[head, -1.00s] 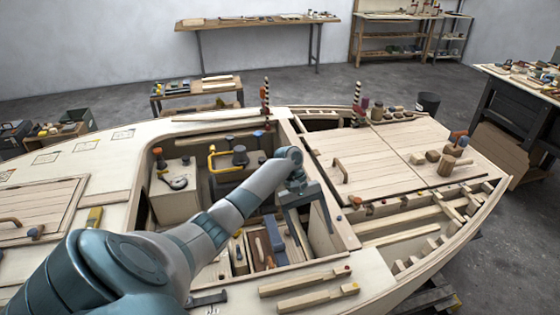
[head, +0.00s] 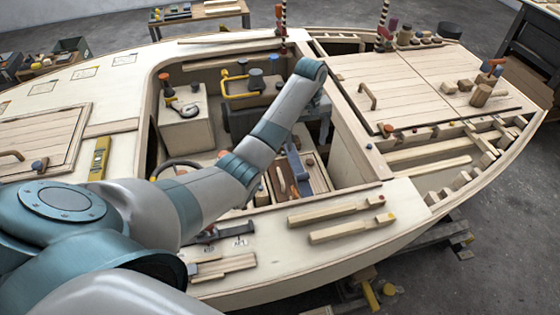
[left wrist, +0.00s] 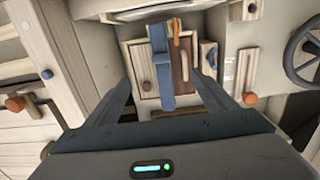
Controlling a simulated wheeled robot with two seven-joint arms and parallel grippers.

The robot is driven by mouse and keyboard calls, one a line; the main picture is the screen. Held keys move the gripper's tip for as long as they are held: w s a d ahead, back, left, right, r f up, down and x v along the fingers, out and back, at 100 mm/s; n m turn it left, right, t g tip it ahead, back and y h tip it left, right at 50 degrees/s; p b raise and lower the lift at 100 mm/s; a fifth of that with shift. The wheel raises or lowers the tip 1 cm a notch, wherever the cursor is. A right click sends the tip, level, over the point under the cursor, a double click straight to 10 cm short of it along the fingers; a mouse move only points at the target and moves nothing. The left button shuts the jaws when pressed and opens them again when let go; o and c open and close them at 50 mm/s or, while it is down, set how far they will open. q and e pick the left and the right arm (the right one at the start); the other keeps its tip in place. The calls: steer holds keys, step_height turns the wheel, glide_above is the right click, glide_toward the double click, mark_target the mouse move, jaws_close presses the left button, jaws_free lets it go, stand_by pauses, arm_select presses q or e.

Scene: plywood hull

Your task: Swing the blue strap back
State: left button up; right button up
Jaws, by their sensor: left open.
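The blue strap (left wrist: 160,65) hangs or lies lengthwise over a small wooden tray (left wrist: 182,60) in the left wrist view. In the head view the blue strap (head: 297,165) shows down in the open cockpit, partly behind my arm. My left gripper (left wrist: 162,84) is open, with its two fingers either side of the strap in the picture. I cannot tell how far above it they are. In the head view the left gripper (head: 324,118) hangs into the cockpit near its right wall and is partly hidden. My right gripper is in neither view.
The cockpit's right wall (head: 350,150) stands close to my gripper. A yellow clamp-like bar (head: 226,84) and a light box (head: 186,125) are inside. A steering wheel (left wrist: 304,52) shows in the left wrist view. Loose wooden strips (head: 345,230) lie on the near deck.

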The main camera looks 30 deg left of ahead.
arm_select(q)
glide_above(303, 174)
step_height(303, 174, down, 5)
step_height(303, 174, down, 12)
steer(key=shift+s+f+p, duration=0.1)
steer(key=shift+p, duration=0.35)
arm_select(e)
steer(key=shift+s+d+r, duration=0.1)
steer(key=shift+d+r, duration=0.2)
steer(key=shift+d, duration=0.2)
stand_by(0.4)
